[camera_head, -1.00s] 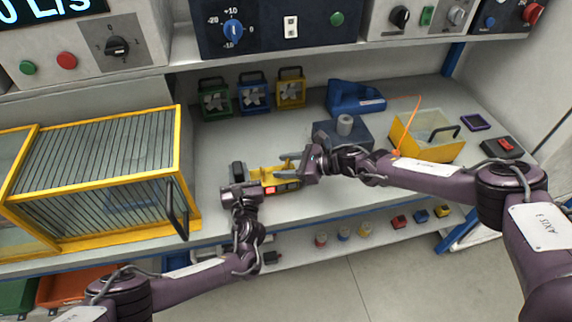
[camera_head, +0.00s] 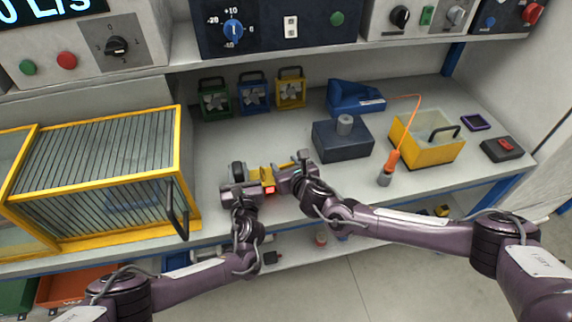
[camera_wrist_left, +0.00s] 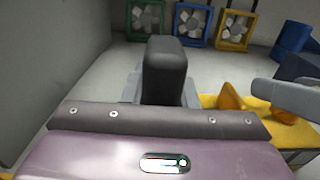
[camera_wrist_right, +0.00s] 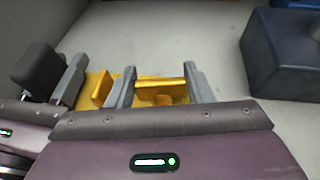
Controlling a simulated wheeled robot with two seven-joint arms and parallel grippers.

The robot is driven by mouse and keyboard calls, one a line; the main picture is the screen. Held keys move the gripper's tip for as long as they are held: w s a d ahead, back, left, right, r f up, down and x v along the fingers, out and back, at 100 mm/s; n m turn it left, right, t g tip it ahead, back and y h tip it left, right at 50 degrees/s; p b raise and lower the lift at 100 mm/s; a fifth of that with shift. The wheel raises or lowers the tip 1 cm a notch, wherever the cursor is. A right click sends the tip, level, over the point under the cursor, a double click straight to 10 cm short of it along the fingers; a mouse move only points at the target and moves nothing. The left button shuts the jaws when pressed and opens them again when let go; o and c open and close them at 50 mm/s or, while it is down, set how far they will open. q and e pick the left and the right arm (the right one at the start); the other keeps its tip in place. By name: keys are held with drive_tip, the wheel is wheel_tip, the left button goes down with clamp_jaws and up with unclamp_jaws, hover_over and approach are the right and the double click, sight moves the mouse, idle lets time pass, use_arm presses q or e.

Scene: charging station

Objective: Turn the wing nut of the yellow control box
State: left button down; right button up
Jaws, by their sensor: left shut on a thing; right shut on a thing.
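The yellow control box (camera_head: 257,173) lies on the grey worktop near its front edge, mostly covered by my two grippers. My left gripper (camera_head: 237,178) is shut on a black upright handle or knob (camera_wrist_left: 164,68) at the box's left end. My right gripper (camera_head: 286,170) is at the box's right side. In the right wrist view its fingers (camera_wrist_right: 160,88) stand on either side of a yellow winged piece (camera_wrist_right: 158,94), which looks like the wing nut, and are shut on it. A second yellow lug (camera_wrist_right: 102,89) stands just left of the fingers.
A dark blue block (camera_head: 342,140) with a grey cylinder stands to the right. Beyond it are an orange-handled tool (camera_head: 391,163) and an open yellow bin (camera_head: 425,148). A yellow-framed cage (camera_head: 100,165) stands at left. Several small fans (camera_head: 253,97) line the back.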

use_arm(q)
drive_tip(key=shift+d, duration=0.1)
use_arm(e)
drive_tip(key=shift+m+h, duration=0.8)
drive_tip(key=shift+h, duration=0.4)
drive_tip(key=o, duration=1)
drive_tip(key=v, duration=1.2)
drive_tip(key=shift+d+f, duration=0.15)
drive_tip(key=shift+f, duration=0.1)
drive_tip(key=shift+s, duration=0.1)
use_arm(q)
drive_tip(key=c, duration=1.1)
unclamp_jaws()
